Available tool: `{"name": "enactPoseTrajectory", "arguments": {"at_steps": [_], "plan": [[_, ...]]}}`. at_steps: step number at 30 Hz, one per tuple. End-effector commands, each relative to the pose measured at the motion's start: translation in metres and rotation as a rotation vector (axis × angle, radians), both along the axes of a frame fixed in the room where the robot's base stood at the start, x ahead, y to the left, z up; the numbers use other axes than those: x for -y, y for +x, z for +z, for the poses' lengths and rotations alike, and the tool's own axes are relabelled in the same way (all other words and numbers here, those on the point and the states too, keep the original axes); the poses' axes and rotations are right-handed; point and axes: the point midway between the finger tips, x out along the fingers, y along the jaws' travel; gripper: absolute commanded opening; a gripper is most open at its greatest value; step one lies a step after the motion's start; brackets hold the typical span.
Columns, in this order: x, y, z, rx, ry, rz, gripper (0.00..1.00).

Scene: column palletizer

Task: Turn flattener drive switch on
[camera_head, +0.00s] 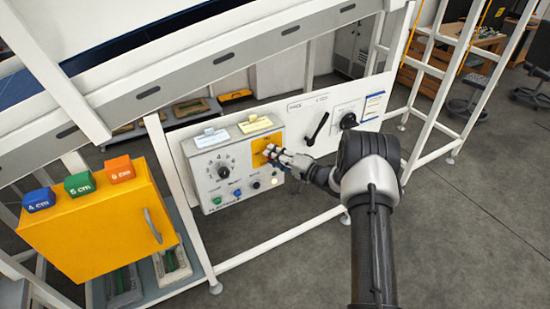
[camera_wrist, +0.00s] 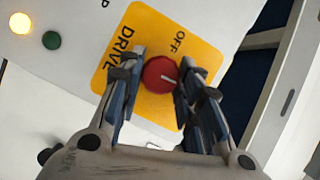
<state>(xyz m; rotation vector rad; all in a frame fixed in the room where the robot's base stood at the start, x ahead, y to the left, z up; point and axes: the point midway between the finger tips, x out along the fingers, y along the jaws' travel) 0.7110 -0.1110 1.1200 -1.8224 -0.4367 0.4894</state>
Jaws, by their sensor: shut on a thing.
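The flattener drive switch is a round red knob (camera_wrist: 160,75) with a white pointer mark, on a yellow plate (camera_wrist: 142,30) labelled DRIVE and OFF. In the wrist view the mark points to the right in the picture, below the word OFF. My gripper (camera_wrist: 166,68) has one finger on each side of the knob and is shut on it. In the head view my gripper (camera_head: 276,154) reaches from the right to the yellow plate (camera_head: 259,145) on the grey control box (camera_head: 209,164), and hides the knob.
The control box has a black dial (camera_head: 222,171) and small buttons below, one lit (camera_head: 274,181). A white panel right of it carries a black lever (camera_head: 318,128) and a rotary knob (camera_head: 348,121). A yellow cabinet (camera_head: 98,228) with colored blocks stands left. White frame bars surround the box.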

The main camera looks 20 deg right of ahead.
Motion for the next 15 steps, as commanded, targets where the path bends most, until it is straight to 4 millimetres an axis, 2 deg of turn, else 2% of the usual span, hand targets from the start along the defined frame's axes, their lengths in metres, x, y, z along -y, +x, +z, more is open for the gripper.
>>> {"name": "enactPoseTrajectory", "arguments": {"at_steps": [15], "plan": [[0.0006, 0.0003, -0.0007, -0.017, 0.09, -0.002, 0.08]]}}
